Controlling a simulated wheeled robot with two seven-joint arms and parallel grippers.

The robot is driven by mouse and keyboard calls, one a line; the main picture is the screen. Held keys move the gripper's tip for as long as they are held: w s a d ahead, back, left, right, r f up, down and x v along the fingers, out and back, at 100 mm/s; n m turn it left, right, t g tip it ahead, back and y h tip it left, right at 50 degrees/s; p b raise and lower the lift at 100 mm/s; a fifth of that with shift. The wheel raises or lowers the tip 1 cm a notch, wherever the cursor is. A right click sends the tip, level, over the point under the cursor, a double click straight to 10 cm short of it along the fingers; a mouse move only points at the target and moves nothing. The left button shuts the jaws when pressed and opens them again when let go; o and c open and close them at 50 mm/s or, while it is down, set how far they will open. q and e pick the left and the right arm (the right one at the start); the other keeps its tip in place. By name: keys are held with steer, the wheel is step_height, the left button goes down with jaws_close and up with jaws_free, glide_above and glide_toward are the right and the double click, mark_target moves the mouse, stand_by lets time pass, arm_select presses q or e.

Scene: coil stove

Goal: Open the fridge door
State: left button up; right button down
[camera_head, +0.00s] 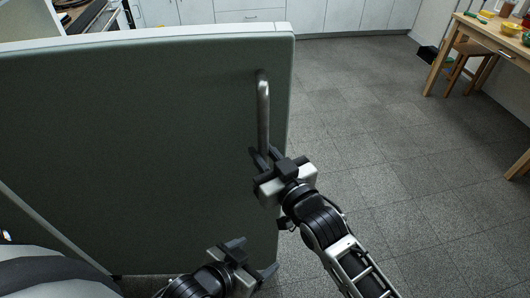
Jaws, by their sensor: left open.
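The fridge door (130,140) is a large dark grey-green panel with a pale top edge, filling the left half of the head view. My left gripper (256,256) is open and empty, low in front of the door's bottom right part and apart from the handle.
Grey tiled floor (400,150) lies clear to the right of the door. White cabinets (300,14) line the back. A wooden table (490,38) with small items and a wooden stool (474,52) stand at the far right.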

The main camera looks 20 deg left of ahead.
steer(key=c, duration=1.3)
jaws_free()
steer(key=shift+s+a, duration=0.15)
steer(key=shift+c, duration=0.2)
steer(key=shift+s+d, duration=0.2)
steer(key=shift+d, duration=0.3)
steer(key=v, duration=1.5)
steer(key=shift+b, duration=0.4)
steer(key=s+d+f+m+h, duration=0.2)
steer(key=d+f+m+h, duration=0.2)
steer(key=d+f, duration=0.5)
steer(key=s+d+f+m+h, duration=0.2)
steer(key=d+f+m+h, duration=0.2)
steer(key=d+f+h, duration=0.3)
steer(key=d+f, duration=0.2)
steer(key=d, duration=0.2)
steer(key=shift+s+d+h, duration=0.2)
steer(key=shift+s+h, duration=0.15)
steer(key=shift+h, duration=0.05)
